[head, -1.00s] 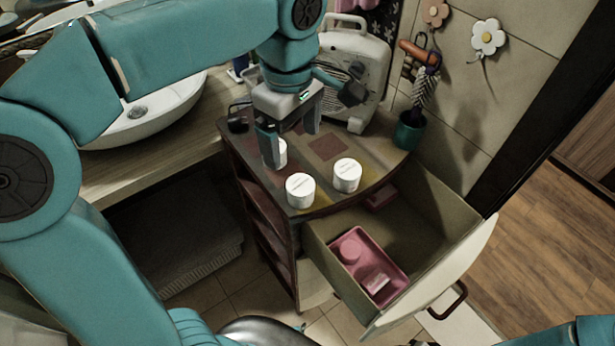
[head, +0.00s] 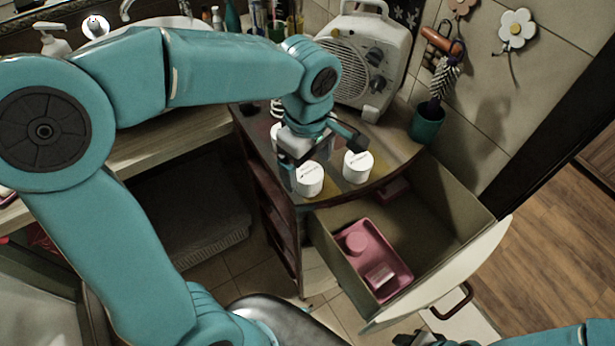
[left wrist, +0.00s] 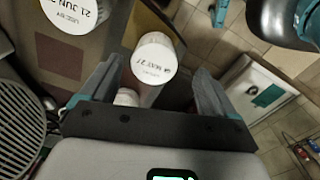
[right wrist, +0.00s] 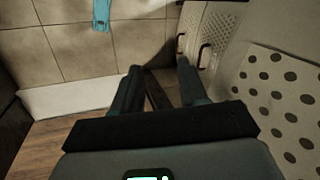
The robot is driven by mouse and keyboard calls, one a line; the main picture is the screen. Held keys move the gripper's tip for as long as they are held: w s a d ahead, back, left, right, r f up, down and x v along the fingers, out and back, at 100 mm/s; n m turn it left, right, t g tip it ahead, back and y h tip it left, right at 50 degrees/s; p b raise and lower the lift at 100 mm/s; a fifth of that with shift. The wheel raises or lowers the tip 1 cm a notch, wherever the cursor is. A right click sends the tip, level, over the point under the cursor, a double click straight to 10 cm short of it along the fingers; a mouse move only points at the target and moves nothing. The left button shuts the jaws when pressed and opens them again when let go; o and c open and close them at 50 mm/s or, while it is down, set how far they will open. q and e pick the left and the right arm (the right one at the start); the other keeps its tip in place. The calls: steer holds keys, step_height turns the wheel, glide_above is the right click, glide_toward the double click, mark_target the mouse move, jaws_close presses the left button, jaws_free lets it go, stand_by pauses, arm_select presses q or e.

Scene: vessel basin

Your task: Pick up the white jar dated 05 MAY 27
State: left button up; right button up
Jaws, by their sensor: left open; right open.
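A white jar (head: 310,180) stands near the front edge of the cabinet top. It also shows in the left wrist view (left wrist: 155,62), between my finger lines; its lid reads MAY 27, the day is unclear. A second white jar (head: 357,167) stands to its right; in the left wrist view its lid (left wrist: 75,12) reads 21 JUN, the year cut off. A third white jar (left wrist: 126,97) is mostly hidden by my gripper. My left gripper (head: 306,166) is open and empty, just above the MAY jar. My right gripper (right wrist: 160,72) is open and empty, over the floor.
An open drawer (head: 440,195) holds a pink tray (head: 402,265) with small pink items. A white heater (head: 385,35) and a green pot (head: 427,125) with a brush stand behind the jars. A sink and counter lie to the left.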

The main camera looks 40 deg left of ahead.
mark_target(309, 173)
arm_select(q)
steer(key=f, duration=0.2)
steer(key=w+f, duration=0.1)
steer(key=f, duration=0.1)
steer(key=shift+f, duration=0.1)
steer(key=shift+s+f, duration=0.15)
steer(key=shift+s, duration=0.1)
steer(key=shift+w, duration=0.2)
steer(key=c, duration=0.9)
steer(key=shift+s, duration=0.15)
steer(key=shift+c, duration=1.2)
